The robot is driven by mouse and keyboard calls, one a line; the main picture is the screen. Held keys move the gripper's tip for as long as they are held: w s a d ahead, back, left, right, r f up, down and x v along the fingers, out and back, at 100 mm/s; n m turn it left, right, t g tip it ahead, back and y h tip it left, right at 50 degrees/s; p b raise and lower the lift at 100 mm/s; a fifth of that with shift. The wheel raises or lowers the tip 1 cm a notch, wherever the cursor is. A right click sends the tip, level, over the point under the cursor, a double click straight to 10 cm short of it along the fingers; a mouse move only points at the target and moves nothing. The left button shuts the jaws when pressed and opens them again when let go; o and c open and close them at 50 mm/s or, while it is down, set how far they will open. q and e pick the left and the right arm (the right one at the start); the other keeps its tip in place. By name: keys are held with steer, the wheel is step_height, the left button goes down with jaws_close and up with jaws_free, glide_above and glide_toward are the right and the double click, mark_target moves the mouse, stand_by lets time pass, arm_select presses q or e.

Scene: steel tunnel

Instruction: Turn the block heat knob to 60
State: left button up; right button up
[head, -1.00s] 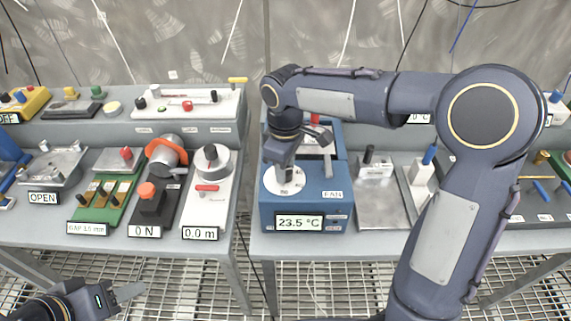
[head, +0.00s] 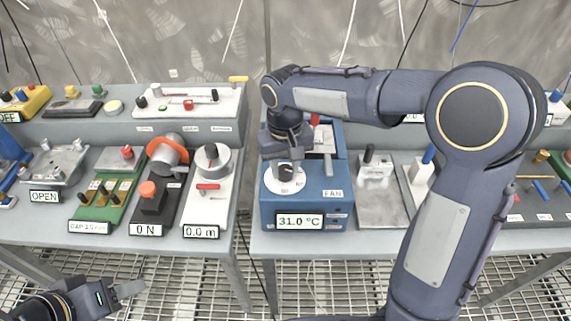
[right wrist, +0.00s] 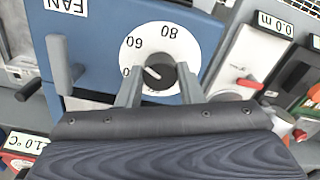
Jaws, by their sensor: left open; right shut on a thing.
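The blue heater box (head: 335,205) stands on the right bench, with a display (head: 299,221) reading 31.0 °C. On its top is a white dial (head: 270,185) with a dark knob. In the right wrist view the knob (right wrist: 158,70) sits in the middle of the white dial (right wrist: 150,35), with the marks 60 and 80 visible upside down. A pale line on the knob points toward the side below the 60. My right gripper (head: 285,170) is shut on the knob, a finger on each side. My left gripper (head: 128,290) is open and empty, low at left.
The FAN lever (head: 328,163) stands on the same box, close to my right gripper. A white unit reading 0.0 m (head: 207,200) is on the left bench across a gap. A grey block (head: 376,170) stands right of the heater.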

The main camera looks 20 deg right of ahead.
mark_target(285, 170)
steer(key=shift+m, duration=0.4)
steer(key=o, duration=1)
steer(key=shift+c, duration=0.2)
step_height(285, 170, up, 8)
steer(key=shift+f, duration=0.15)
